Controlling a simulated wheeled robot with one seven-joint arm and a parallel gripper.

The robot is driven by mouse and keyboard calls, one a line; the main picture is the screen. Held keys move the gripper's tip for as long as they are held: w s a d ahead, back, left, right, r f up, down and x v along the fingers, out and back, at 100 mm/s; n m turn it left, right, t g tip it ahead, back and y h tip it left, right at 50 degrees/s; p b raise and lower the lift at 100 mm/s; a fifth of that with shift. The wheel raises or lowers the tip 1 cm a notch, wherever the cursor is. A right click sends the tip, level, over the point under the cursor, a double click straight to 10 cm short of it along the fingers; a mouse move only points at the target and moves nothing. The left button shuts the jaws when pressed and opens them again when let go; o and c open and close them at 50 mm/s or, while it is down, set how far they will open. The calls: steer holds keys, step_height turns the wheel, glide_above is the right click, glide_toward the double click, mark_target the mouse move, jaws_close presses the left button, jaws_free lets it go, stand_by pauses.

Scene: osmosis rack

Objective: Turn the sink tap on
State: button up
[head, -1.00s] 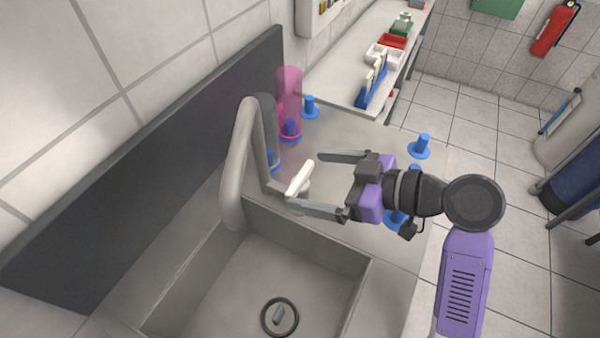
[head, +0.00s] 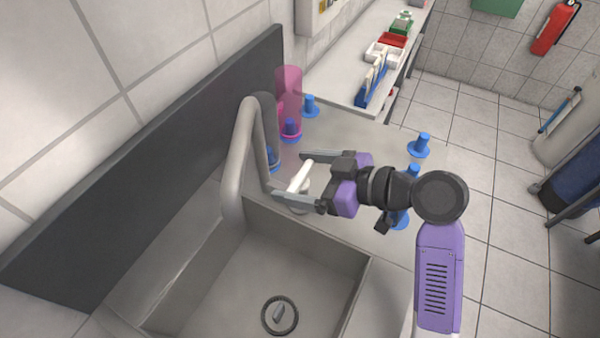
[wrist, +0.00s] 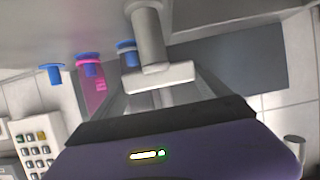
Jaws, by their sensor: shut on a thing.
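The sink tap (head: 235,165) is a grey arched spout at the back edge of the sink (head: 215,285). Its white lever handle (head: 300,177) stands beside the spout's base, tilted up. My gripper (head: 288,175) reaches in from the right with one finger on each side of the lever and is shut on it. In the wrist view the lever (wrist: 160,77) lies crosswise in front of the fingers, below a round grey post (wrist: 150,35). The exact finger contact is partly hidden. No water shows at the spout or in the basin.
Pink (head: 289,88) and dark grey (head: 265,115) cylinders stand on blue bases close behind the tap. Several blue pegs, one of them (head: 419,146) at the right, stand on the counter. A dark backsplash (head: 150,170) runs along the wall.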

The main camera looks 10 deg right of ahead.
steer(key=shift+m+t, duration=0.3)
steer(key=m+t+h+p, duration=0.2)
steer(key=m+h, duration=0.1)
steer(key=shift+s+r+t, duration=0.1)
steer(key=shift+r+t, duration=0.1)
steer(key=shift+t, duration=0.2)
steer(key=m+t+h+p, duration=0.1)
steer(key=m+h+p, duration=0.2)
steer(key=shift+a+t, duration=0.1)
steer(key=shift+t, duration=0.2)
steer(key=shift+f+m+t+h+p, duration=0.1)
steer(key=shift+m+t+h+p, duration=0.3)
steer(key=shift+m+h+p, duration=0.45)
steer(key=shift+f+m+h, duration=0.1)
steer(key=shift+m+h, duration=0.15)
steer(key=shift+h, duration=0.1)
steer(key=o, duration=1.2)
steer(key=shift+c, duration=0.2)
